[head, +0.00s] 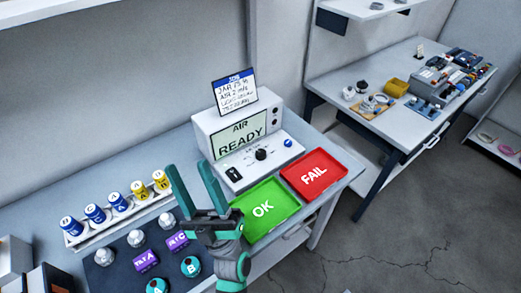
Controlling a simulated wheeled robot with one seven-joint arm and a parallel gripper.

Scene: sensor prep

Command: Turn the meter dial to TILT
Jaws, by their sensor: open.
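The meter (212,125) is a white box on the bench, left of the picture's middle. Its screen (239,136) reads "AIR" and "READY". A black dial knob (261,154) sits on its sloped front panel; the small labels around it are too small to read, so I cannot tell which mark it points to. My gripper (196,184) is open and empty, with teal fingers pointing up. In the picture it is left of and below the dial, in front of the meter's left side, apart from the dial.
A green OK tray (284,224) and a red FAIL tray (328,164) lie in front of the meter. A rack (92,238) of blue and yellow capped jars and a dark mat (112,272) with several items are at left. A card (236,92) stands on the meter.

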